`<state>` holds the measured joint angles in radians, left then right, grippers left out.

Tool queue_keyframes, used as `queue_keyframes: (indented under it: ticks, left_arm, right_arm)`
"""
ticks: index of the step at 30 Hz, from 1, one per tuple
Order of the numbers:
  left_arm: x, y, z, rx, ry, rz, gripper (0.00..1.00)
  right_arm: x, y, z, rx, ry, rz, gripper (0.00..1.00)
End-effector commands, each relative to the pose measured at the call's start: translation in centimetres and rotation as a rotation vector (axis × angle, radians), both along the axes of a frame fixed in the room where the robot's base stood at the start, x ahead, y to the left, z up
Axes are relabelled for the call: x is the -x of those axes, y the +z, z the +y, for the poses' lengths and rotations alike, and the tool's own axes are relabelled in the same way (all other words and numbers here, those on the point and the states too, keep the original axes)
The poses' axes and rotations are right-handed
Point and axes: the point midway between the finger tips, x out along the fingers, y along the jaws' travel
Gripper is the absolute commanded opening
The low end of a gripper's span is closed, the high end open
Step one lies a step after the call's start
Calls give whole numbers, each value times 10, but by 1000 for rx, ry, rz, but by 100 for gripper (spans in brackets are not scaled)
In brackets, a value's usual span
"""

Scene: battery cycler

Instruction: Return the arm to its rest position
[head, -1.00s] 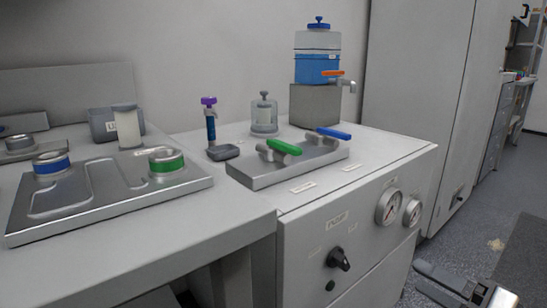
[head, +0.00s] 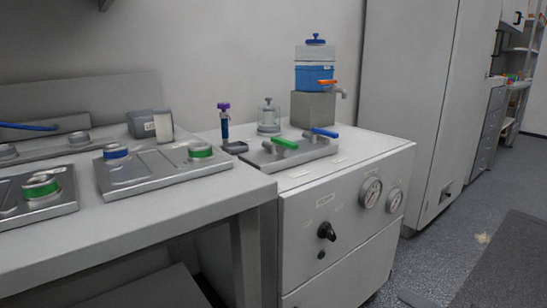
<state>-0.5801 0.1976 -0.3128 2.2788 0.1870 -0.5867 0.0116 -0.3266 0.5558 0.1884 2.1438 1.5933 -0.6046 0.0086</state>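Only a grey sliver of what looks like my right gripper (head: 415,299) shows at the bottom edge of the head view, over the floor in front of the cabinet. Its fingers are mostly cut off, so I cannot tell whether it is open or shut. It is apart from the bench and the cabinet, and I see nothing held in it. My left gripper and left arm are not in view.
The white cabinet (head: 345,220) has gauges and a knob (head: 326,231). On top are a valve plate (head: 268,163), a purple-topped vial (head: 224,122), a glass jar (head: 268,118) and a blue-liquid tank (head: 315,76). Trays with coloured rings (head: 150,185) stand on the left bench.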

Motion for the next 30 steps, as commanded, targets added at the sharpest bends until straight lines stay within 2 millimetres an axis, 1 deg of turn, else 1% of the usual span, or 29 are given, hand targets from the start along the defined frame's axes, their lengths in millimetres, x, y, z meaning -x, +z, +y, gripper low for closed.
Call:
queue_keyframes:
  ticks: [1, 8, 12, 15, 19, 24, 28, 29, 30]
  left_arm:
    - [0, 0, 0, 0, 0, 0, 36]
    - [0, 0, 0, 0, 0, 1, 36]
    - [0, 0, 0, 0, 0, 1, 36]
    - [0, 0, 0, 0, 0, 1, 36]
    - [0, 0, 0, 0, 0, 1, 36]
    - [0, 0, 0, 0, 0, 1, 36]
    - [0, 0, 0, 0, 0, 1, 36]
    - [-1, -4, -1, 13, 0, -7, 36]
    - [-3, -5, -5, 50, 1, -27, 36]
  right_arm:
    - [4, -11, 7, 28, 2, 8, 69]
    - [23, -59, 40, 202, 11, 34, 69]
    - [41, -89, 66, 335, 24, 35, 69]
    - [55, -106, 86, 439, 35, 25, 69]
    - [71, -120, 108, 562, 45, 1, 69]
    - [87, -127, 130, 686, 53, -37, 69]
    - [97, -127, 145, 770, 51, -70, 69]
    - [97, -130, 146, 770, 46, -83, 69]
    - [94, -133, 148, 732, 36, -102, 69]
